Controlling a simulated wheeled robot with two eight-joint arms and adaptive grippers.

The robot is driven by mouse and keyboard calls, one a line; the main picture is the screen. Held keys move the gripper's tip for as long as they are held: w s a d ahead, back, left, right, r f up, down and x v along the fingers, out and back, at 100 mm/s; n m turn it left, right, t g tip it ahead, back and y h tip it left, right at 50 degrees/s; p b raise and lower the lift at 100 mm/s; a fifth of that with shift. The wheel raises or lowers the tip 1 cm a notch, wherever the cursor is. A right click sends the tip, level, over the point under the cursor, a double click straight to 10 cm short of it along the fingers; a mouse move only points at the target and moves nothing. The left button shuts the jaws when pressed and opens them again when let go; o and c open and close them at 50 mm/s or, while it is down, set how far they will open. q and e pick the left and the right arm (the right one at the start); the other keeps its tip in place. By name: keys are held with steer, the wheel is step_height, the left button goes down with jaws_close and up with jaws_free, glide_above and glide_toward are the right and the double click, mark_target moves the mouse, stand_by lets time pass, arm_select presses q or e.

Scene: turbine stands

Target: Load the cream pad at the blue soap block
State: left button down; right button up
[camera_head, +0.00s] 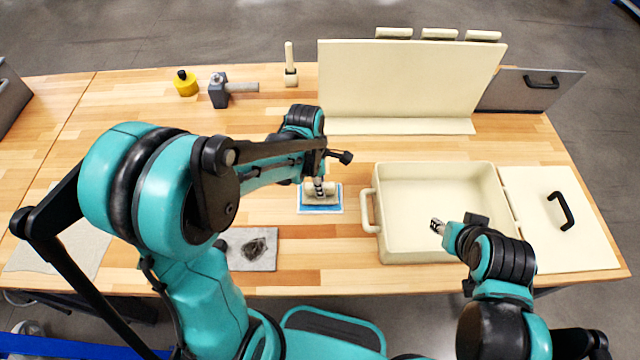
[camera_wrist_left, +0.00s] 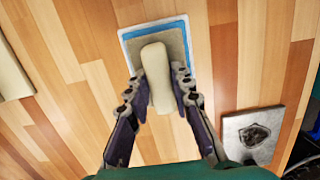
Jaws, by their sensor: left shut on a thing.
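The cream pad (camera_head: 328,199) has a rounded cream handle, which shows in the left wrist view (camera_wrist_left: 156,72), and a tan face. It lies over the blue soap block (camera_head: 322,209), whose blue edge and white rim show around the pad in the left wrist view (camera_wrist_left: 126,40). Whether the pad touches the block I cannot tell. My left gripper (camera_wrist_left: 159,88) has its fingers on both sides of the handle, shut on it. My right gripper (camera_head: 437,226) is over the left front part of the cream bin (camera_head: 400,250); its finger opening is too small to tell.
A grey plate with a dark stain (camera_head: 262,238) lies left of the soap block. An upright cream board (camera_head: 410,80) stands behind. A yellow weight (camera_head: 186,84) and a mallet (camera_head: 220,92) sit at back left. A cream lid (camera_head: 565,235) lies right of the bin.

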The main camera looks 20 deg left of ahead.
arm_select(q)
steer(key=shift+f+b, duration=0.6)
steer(key=shift+f, duration=0.1)
stand_by(1.4)
steer(key=shift+r+p, duration=2.75)
steer(key=shift+r, duration=0.85)
steer(key=shift+f, duration=0.1)
